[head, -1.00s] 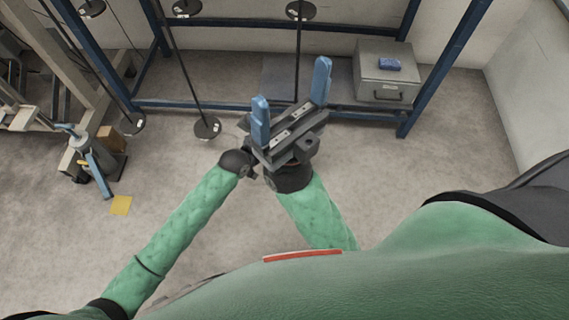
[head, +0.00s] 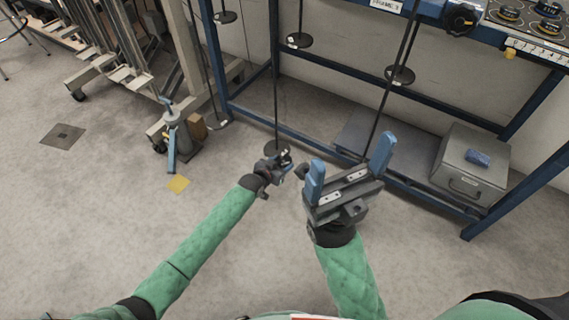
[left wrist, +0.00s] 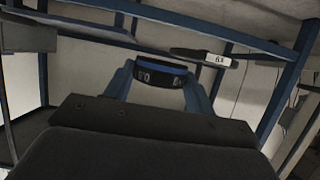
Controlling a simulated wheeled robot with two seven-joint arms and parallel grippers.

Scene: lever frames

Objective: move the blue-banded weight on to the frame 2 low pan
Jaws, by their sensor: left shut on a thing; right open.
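The blue-banded weight (left wrist: 160,73) is a dark disc with a blue band and pale markings, between the blue fingers in the left wrist view. My left gripper (head: 284,158) is shut on it, low in front of the blue rack. In the head view the weight is too small to make out. A dark round hanging pan (head: 275,148) is just behind the left gripper; I cannot tell whether they touch. A pan with a white label (left wrist: 203,57) shows behind the weight. I cannot read which pan belongs to frame 2. My right gripper (head: 350,165) is open and empty.
Other pans hang on rods (head: 299,40), (head: 400,75). The blue rack's rails and posts surround them. A grey box (head: 471,168) with a blue item stands at right. A blue-handled jack (head: 172,140) stands at left. Several weights (head: 508,15) sit at top right.

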